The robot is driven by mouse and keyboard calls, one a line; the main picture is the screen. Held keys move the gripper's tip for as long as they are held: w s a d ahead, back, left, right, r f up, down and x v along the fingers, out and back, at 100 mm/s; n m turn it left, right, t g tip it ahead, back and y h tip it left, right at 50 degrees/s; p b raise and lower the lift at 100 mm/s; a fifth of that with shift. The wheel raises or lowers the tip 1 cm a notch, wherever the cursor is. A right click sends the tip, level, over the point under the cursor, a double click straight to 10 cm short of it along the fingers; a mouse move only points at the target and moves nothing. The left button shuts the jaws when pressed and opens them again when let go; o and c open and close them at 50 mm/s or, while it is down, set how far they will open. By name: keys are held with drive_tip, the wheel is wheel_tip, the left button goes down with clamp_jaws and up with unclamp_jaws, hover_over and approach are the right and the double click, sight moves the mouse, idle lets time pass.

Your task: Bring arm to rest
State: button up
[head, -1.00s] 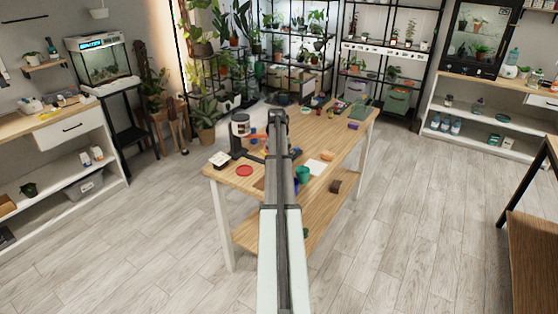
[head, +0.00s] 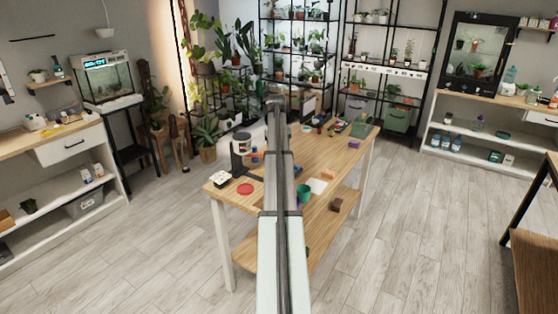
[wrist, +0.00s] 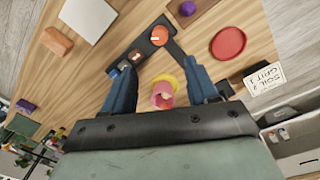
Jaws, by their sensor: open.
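In the wrist view my gripper (wrist: 161,82) has its two blue fingers spread wide apart. A pink and yellow round object (wrist: 163,92) shows in the gap between them, and I see no finger touching it. How far it lies below the fingers I cannot tell. In the head view my arm reaches out over the wooden table (head: 325,158); the gripper itself is hidden behind the arm's far end.
Plant shelves (head: 296,60) stand behind. Floor is clear around the table.

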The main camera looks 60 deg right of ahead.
drive_tip(key=shift+r, duration=0.3)
idle(0.4)
